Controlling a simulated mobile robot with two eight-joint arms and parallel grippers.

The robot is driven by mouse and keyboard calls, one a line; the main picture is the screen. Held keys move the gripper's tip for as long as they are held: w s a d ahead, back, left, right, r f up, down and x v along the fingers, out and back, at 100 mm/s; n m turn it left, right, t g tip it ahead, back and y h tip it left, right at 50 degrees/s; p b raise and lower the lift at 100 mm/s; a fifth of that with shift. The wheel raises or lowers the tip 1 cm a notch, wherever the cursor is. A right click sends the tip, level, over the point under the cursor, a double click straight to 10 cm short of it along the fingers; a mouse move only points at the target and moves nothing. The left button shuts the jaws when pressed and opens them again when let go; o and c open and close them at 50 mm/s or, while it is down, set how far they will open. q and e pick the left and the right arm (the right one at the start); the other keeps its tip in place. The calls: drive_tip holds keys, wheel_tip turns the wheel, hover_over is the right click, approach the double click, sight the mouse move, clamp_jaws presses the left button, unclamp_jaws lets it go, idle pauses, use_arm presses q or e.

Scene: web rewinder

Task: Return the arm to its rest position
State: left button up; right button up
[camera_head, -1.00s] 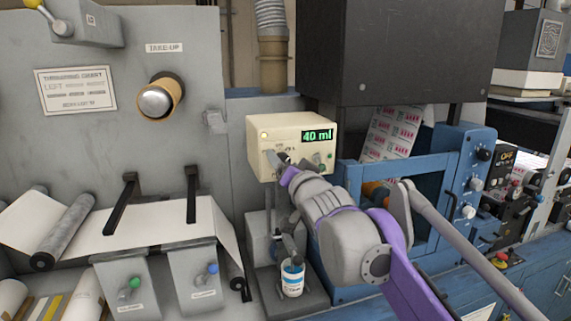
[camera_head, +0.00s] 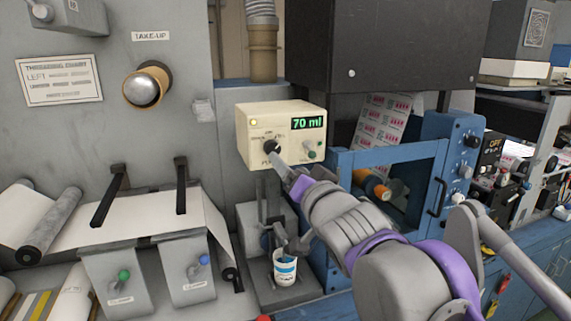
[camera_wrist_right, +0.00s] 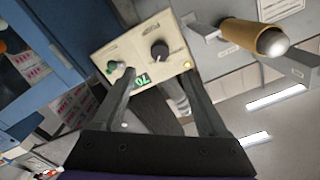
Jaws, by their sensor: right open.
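My right arm reaches in from the lower right of the head view. Its gripper (camera_head: 287,170) is in front of the cream dispenser box (camera_head: 246,148), near the black knob (camera_head: 271,147). The box's green display (camera_head: 308,123) reads 70 ml. In the right wrist view the right gripper (camera_wrist_right: 163,98) has its two fingers spread apart with nothing between them. The black knob (camera_wrist_right: 160,51) stands beyond the fingertips, apart from them. A white cup (camera_head: 285,270) stands under the dispenser. My left gripper is not in view.
A grey panel with a take-up spindle (camera_head: 146,85) is at the left. A black box (camera_head: 400,45) is above.

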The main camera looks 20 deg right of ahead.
drive_tip(key=shift+s, duration=0.2)
idle(0.3)
drive_tip(key=s+d+f+n+g+h, duration=0.1)
drive_tip(key=s+f+g, duration=0.25)
drive_tip(key=f, duration=0.65)
drive_tip(key=s+f+n+g+p, duration=0.15)
drive_tip(key=s+f, duration=0.35)
drive_tip(key=f, duration=0.6)
drive_tip(key=s+d+f+n+g+h, duration=0.1)
drive_tip(key=s+f+g, duration=0.35)
drive_tip(key=f, duration=0.55)
drive_tip(key=s+a+f+n+g+y, duration=0.1)
drive_tip(key=s+a+f+n+g, duration=0.1)
drive_tip(key=s+f, duration=0.9)
drive_tip(key=shift+f+n+g, duration=0.35)
drive_tip(key=shift+f+g, duration=0.2)
drive_tip(key=shift+f, duration=0.25)
